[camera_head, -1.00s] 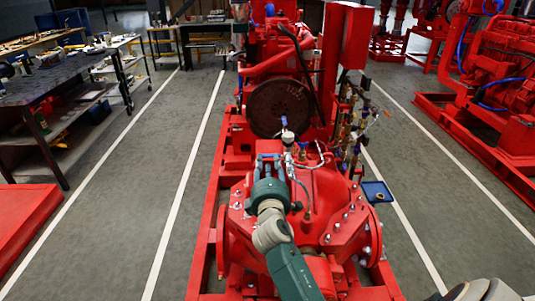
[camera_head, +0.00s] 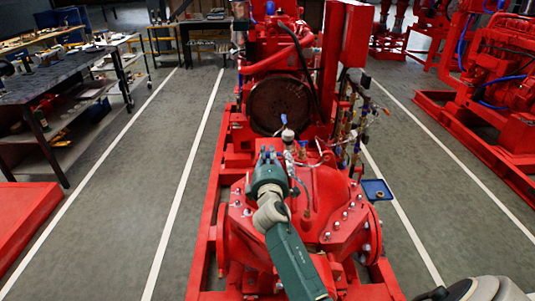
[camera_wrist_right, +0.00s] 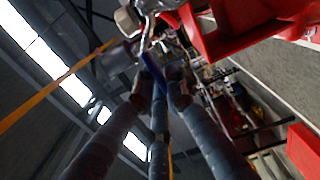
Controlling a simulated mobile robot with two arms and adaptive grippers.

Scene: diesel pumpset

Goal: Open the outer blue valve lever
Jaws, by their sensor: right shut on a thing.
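My right gripper (camera_head: 268,153) is over the top of the red pump in the head view, its green arm reaching in from the bottom. In the right wrist view the fingers of my right gripper (camera_wrist_right: 158,88) are closed around a blue lever (camera_wrist_right: 151,66). The lever runs between the fingertips toward metal fittings beyond them. Its lower end is hidden by the fingers. In the head view a small blue piece (camera_head: 287,135) shows just beyond and right of the gripper. I cannot tell there whether it is the same lever. My left gripper is not in view.
The red pump casing (camera_head: 325,205) lies below and right of the arm. A cluster of pipes and valves (camera_head: 350,125) stands to the right, beyond a blue tray (camera_head: 377,190). A workbench (camera_head: 50,85) is at the left. The floor between is clear.

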